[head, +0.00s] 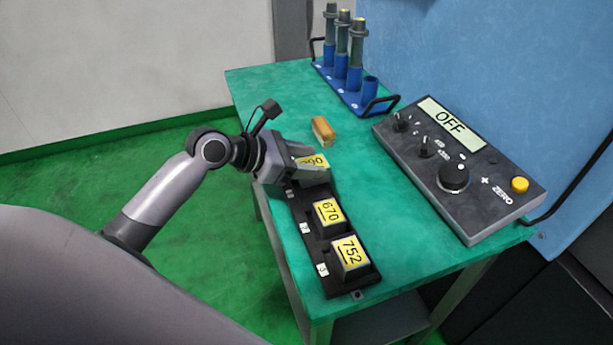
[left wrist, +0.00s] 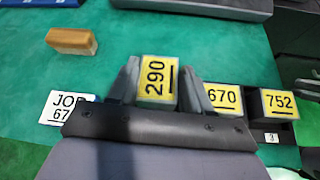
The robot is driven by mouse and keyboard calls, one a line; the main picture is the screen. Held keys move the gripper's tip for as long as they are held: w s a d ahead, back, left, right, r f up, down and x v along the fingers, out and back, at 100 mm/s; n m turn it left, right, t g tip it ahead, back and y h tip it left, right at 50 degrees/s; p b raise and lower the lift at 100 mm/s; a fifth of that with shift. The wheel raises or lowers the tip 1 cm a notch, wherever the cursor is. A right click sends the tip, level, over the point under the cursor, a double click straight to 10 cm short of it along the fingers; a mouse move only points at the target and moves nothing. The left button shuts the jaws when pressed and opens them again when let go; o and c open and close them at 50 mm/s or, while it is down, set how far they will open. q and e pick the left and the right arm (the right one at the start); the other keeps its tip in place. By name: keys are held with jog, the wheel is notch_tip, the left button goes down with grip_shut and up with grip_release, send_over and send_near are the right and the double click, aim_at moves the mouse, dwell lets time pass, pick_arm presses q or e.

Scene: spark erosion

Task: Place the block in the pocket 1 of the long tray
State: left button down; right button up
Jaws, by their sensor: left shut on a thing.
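A block with a yellow face marked 290 (head: 315,161) is between the fingers of my left gripper (head: 306,168), which is shut on it. In the left wrist view the same block (left wrist: 157,80) sits upright between both fingers. The black long tray (head: 297,208) lies along the table's left edge. The held block is at its far end; I cannot tell whether it is in the pocket there or just above it. My gripper hides that pocket. Blocks 670 (head: 328,211) and 752 (head: 349,252) sit in the other pockets.
A tan and orange bar (head: 323,131) lies on the table beyond the gripper. A blue rack (head: 356,88) with dark tools stands at the back. A control box (head: 455,165) reading OFF is at right. A JOB card (left wrist: 66,107) shows beside the gripper.

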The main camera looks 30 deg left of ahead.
pick_arm(q)
jog(key=shift+f+b, duration=0.3)
jog(key=shift+f, duration=1.55)
jog(key=shift+c, duration=2.4)
grip_release()
jog(key=shift+f, duration=0.2)
jog(key=shift+r, duration=0.15)
jog(key=shift+s+a+r, duration=0.15)
jog(key=shift+s+a, duration=0.1)
jog(key=v, duration=1.1)
jog(key=shift+p, duration=0.3)
jog(key=shift+s+r, duration=0.1)
